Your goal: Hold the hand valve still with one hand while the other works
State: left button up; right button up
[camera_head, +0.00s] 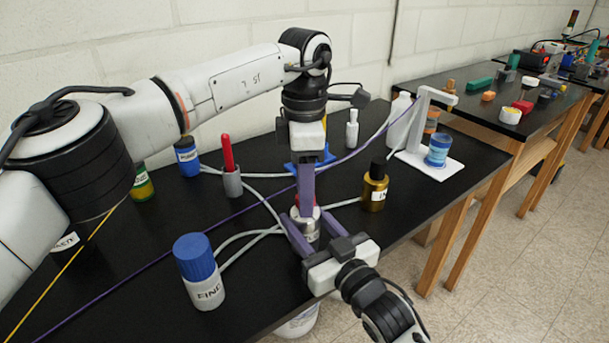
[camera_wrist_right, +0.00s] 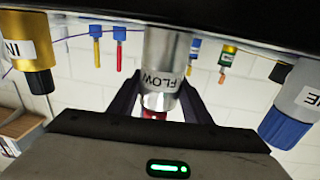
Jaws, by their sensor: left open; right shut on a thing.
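The hand valve is a silver cylinder (camera_head: 306,226) near the middle of the black table, partly covered by both grippers. In the right wrist view the silver body (camera_wrist_right: 168,58) carries a FLOW label, and a red part (camera_wrist_right: 154,115) shows at its end. My right gripper (camera_head: 308,219) reaches in from the front right, its purple fingers shut on the valve body from both sides. My left gripper (camera_head: 307,208) points down from above with its fingers at the valve's red top. It is open, but its finger gap and any contact are hidden in this view.
A grey blue-capped bottle (camera_head: 203,275) stands front left; a gold black-capped bottle (camera_head: 375,187) stands right. Pale hoses (camera_head: 245,236) run across the table (camera_head: 130,262). A red-topped grey piece (camera_head: 231,180) and a white stand (camera_head: 415,160) are behind. The table's right edge is close.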

pick_arm(q)
notch_tip(320, 180, up, 12)
dwell(0.5)
jog(key=shift+s+f, duration=0.1)
pick_arm(e)
jog(key=o, duration=1.2)
